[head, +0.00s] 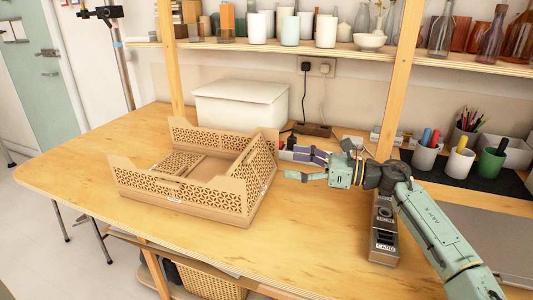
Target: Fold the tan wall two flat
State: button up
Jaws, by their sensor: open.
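A tan crate (172,207) with cut-out patterned walls sits on the wooden table. Its right wall (252,172) stands up, and a back wall (212,140) stands behind. A patterned panel (178,162) lies low inside on the left. I see no label telling which wall is wall two. My gripper (287,163) is open and empty just right of the right wall, its fingers pointing left toward it. A gap seems to show between the fingertips and the wall, but contact is hard to judge. Part of the inner floor is hidden by the front wall.
A white lidded box (240,107) stands behind the crate. A metal device (384,232) lies below my arm. Pen cups (459,163) stand at the right on a dark mat. A wooden post (398,80) rises behind my arm. The table's left and front are clear.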

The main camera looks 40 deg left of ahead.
aim_at(253, 156)
jog(key=p+x, duration=0.1)
jog(key=x, duration=0.3)
jog(key=p+x, duration=0.2)
jog(key=x, duration=0.3)
jog(key=shift+s+r, duration=0.2)
jog(key=shift+s+a+f, duration=0.1)
jog(key=shift+s+a, duration=0.05)
jog(key=shift+a, duration=0.35)
jog(key=shift+c, duration=0.5)
jog(key=c, duration=1.6)
